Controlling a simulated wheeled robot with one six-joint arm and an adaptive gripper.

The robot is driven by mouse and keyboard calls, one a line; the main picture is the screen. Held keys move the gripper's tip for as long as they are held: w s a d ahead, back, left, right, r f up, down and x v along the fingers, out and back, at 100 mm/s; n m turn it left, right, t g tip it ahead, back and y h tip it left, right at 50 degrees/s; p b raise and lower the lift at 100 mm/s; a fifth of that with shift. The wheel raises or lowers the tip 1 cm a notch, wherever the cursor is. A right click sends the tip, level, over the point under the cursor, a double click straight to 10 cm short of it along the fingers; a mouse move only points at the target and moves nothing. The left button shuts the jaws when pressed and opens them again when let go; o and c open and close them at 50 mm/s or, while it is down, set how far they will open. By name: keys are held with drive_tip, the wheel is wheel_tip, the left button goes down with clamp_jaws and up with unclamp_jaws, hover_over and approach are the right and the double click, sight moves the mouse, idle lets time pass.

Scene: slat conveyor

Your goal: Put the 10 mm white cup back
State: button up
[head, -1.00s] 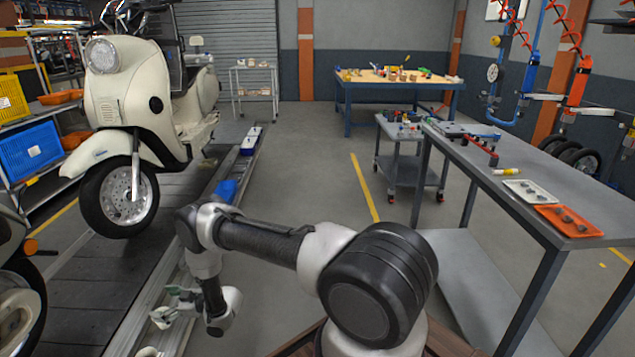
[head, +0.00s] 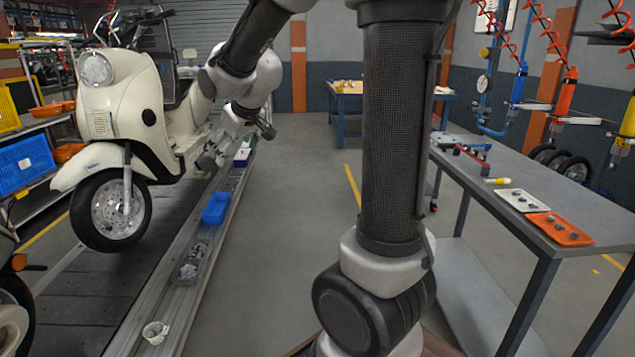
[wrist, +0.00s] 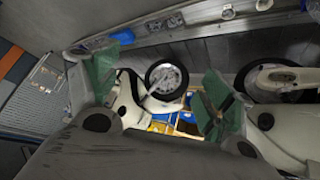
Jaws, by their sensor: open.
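A small white cup (head: 155,332) stands on the near end of the long metal rail, at lower left in the head view. Something small seems to lie in it; I cannot read any size on it. My gripper (head: 209,158) is raised beside the scooter, well beyond the cup and above the far part of the rail. In the wrist view its two green fingers (wrist: 165,65) are spread with nothing between them. Small pale round things (wrist: 227,12) show on the rail there; I cannot tell whether one is this cup.
A blue bin (head: 216,207) and a grey bin with small parts (head: 188,265) sit on the rail. A cream scooter (head: 120,150) stands close left of my gripper. At right, a grey bench (head: 470,180) holds a white tray (head: 523,200) and an orange tray (head: 560,229). The floor between is clear.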

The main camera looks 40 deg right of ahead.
drive_tip(key=s+d+m+g, duration=0.2)
drive_tip(key=s+g, duration=0.1)
drive_tip(key=s, duration=2.6)
drive_tip(key=shift+s+d+m, duration=0.3)
drive_tip(key=shift+s, duration=0.05)
